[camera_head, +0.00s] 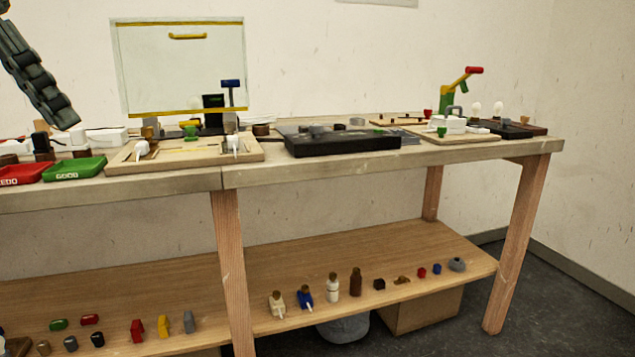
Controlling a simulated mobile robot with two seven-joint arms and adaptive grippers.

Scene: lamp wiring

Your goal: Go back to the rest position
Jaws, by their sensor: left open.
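My left gripper (46,92) comes in at the upper left, its dark segmented fingers pointing down and to the right. It is open, and nothing shows held in it. It appears above the left end of the workbench (330,165), over white parts and trays. Most of the left arm is outside the picture. My right gripper does not show.
A red tray (22,174) and green tray (75,169) lie below the gripper. A wooden board (185,155) with white fittings, a black board (345,144) and a clear upright panel (181,66) stand further right. The lower shelf (350,262) holds several small parts.

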